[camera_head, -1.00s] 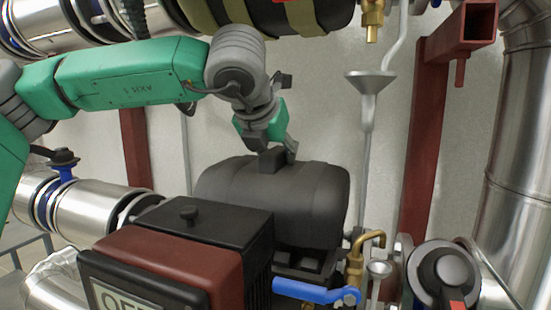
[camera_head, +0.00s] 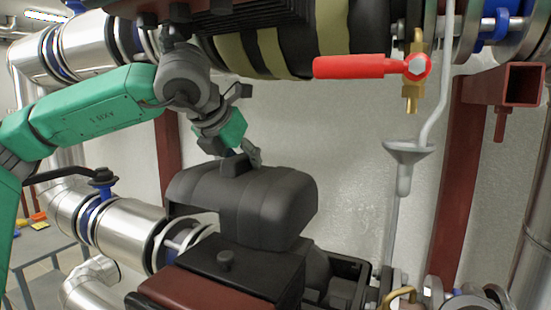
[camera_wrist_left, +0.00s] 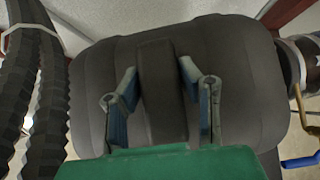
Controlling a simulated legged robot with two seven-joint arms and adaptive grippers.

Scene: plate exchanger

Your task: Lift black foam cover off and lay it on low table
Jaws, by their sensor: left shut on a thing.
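The black foam cover (camera_head: 265,202) is a rounded dark shell with a raised handle strip on top. My left gripper (camera_head: 240,162) is shut on that strip and holds the cover raised and slightly tilted above the black housing. In the left wrist view the two fingers (camera_wrist_left: 160,105) stand on either side of the strip, and the cover (camera_wrist_left: 240,75) fills most of the picture. A low grey table (camera_head: 40,243) shows at the left edge, with small yellow and orange things on it. My right gripper is not in view.
A black and dark red box (camera_head: 215,285) with a knob stands just below the cover. Silver pipes (camera_head: 110,232) with a blue valve lie between cover and table. A red-handled valve (camera_head: 360,67) and a grey funnel (camera_head: 408,155) are at the right. Dark red posts rise behind.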

